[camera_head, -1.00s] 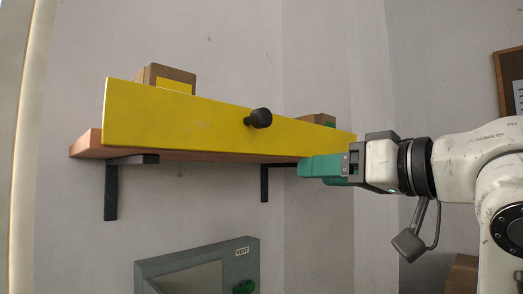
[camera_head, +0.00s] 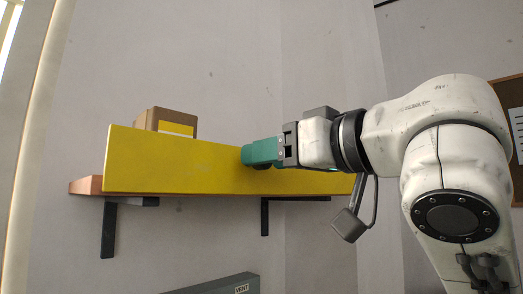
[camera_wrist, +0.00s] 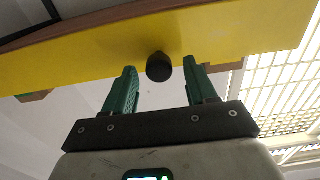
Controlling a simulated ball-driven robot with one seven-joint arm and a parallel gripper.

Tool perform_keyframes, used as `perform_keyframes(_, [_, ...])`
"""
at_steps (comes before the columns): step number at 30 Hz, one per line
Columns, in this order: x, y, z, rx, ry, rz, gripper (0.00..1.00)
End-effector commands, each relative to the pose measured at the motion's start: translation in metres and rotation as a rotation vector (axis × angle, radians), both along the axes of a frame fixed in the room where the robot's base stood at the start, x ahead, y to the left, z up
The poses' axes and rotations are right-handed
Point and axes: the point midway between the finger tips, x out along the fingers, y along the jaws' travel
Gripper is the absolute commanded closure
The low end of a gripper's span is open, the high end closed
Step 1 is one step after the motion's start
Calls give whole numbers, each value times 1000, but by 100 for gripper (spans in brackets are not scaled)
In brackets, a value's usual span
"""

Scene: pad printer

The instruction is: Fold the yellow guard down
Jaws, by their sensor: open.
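The yellow guard (camera_head: 170,168) is a long flat panel standing up along the front of a wall shelf. It also fills the top of the wrist view (camera_wrist: 225,30). Its round black knob (camera_wrist: 159,67) shows in the wrist view just beyond and between my fingertips. My gripper (camera_head: 249,154), with green fingers, is in front of the guard and hides most of the knob in the head view. In the wrist view my gripper (camera_wrist: 161,75) is open, with a finger on each side of the knob. Whether the fingers touch the guard I cannot tell.
The wooden shelf (camera_head: 88,185) rests on black brackets (camera_head: 108,228) fixed to the wall. A cardboard box (camera_head: 170,120) stands behind the guard. A grey panel marked VENT (camera_head: 225,287) is below. The wall space in front of the guard's left part is clear.

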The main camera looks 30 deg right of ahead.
Motion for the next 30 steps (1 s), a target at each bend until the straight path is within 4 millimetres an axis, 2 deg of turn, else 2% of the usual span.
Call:
perform_keyframes(6, [21,6,1,1,1,-1,43])
perform_keyframes(17, [25,8,-1,0,0,-1,43])
perform_keyframes(30, [25,8,0,0,0,-1,86])
